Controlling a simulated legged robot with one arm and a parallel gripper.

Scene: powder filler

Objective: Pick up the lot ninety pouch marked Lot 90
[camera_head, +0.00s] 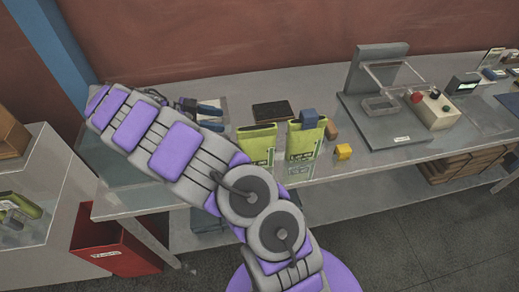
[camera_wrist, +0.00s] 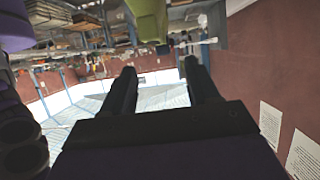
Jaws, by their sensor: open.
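Two yellow-green pouches stand side by side near the front edge of the grey table: a left pouch (camera_head: 257,147) and a right pouch (camera_head: 303,143). Both have darker printed panels, but no lot number is legible, so I cannot tell which is Lot 90. My gripper (camera_wrist: 159,66) shows in the wrist view with two dark fingers apart and nothing between them. A green object (camera_wrist: 150,20) shows beyond the fingertips at the top; I cannot tell what it is. In the head view my arm reaches to the upper left, and I cannot make out the gripper clearly.
A blue block (camera_head: 309,117) is at the right pouch's top. A brown block (camera_head: 331,131) and yellow block (camera_head: 343,152) are close on its right. A dark flat pad (camera_head: 272,110) lies behind. A grey machine (camera_head: 381,122) stands right. A red bin (camera_head: 116,256) is below left.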

